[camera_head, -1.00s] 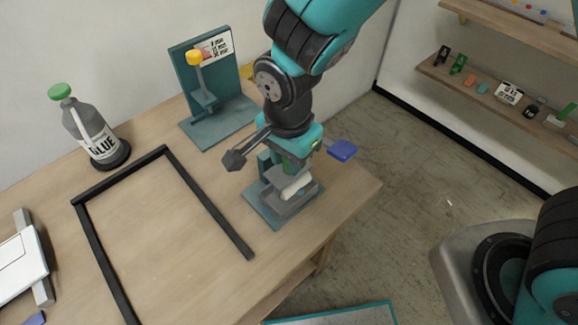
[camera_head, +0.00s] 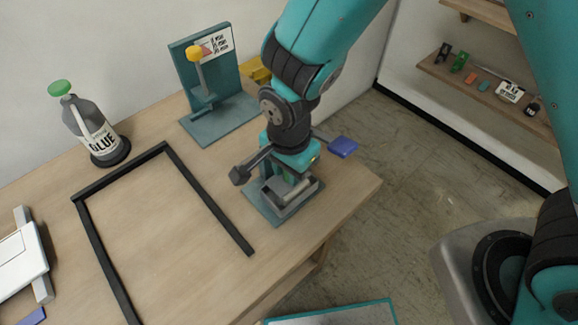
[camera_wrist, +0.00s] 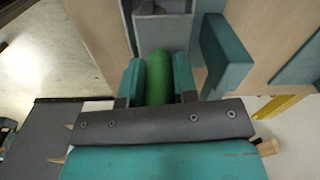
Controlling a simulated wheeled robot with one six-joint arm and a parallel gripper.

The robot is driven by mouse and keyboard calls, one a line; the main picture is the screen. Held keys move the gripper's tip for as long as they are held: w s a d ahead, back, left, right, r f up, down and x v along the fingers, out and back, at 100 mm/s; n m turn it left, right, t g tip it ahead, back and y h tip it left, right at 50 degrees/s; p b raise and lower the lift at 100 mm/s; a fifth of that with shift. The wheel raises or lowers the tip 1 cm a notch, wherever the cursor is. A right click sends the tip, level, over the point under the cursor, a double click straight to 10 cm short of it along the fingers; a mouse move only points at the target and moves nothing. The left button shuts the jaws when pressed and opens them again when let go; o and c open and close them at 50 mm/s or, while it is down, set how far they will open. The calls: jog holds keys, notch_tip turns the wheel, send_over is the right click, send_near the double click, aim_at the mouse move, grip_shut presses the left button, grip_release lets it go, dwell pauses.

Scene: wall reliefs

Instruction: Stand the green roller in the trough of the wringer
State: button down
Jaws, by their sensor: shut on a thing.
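The green roller (camera_wrist: 159,76) is between the two teal fingers of my gripper (camera_wrist: 158,84) in the wrist view, and the gripper is shut on it. The wringer (camera_head: 268,205) stands near the table's right edge, with a teal base and a grey trough (camera_head: 303,195). My gripper (camera_head: 290,168) is over the wringer in the head view and hides its back part. In the wrist view the grey trough (camera_wrist: 165,35) lies just beyond the roller's far end. I cannot tell whether the roller touches it. A pale cylinder (camera_head: 298,190) shows at the trough.
A blue handle (camera_head: 343,148) sticks out to the right of the wringer. A teal stand (camera_head: 195,75) with a yellow knob is behind it on the left. A glue bottle (camera_head: 92,130) and a black frame (camera_head: 208,205) are farther left. Bare table lies inside the frame.

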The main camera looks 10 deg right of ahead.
jog(key=c, duration=0.9)
grip_release()
jog(key=shift+s+d+f, duration=0.1)
jog(key=shift+f, duration=0.2)
jog(key=shift+r, duration=0.1)
jog(key=shift+r+p, duration=0.4)
notch_tip(320, 180, up, 12)
jog(key=shift+r+b, duration=0.25)
jog(key=shift+b, duration=0.5)
jog(key=shift+s+d+r+n+y, duration=0.7)
jog(key=shift+s+d+r+n, duration=0.85)
jog(key=shift+n, duration=1.2)
jog(key=shift+s+d+r+n+y, duration=0.7)
jog(key=shift+s+d+r+n, duration=0.85)
jog(key=shift+n, duration=1.25)
jog(key=shift+s+d+r+n+y, duration=0.7)
jog(key=shift+s+d+r+n, duration=0.5)
jog(key=shift+s+d+n, duration=1.1)
jog(key=shift+w+a+n, duration=0.35)
jog(key=shift+a+n, duration=0.1)
jog(key=shift+a, duration=0.15)
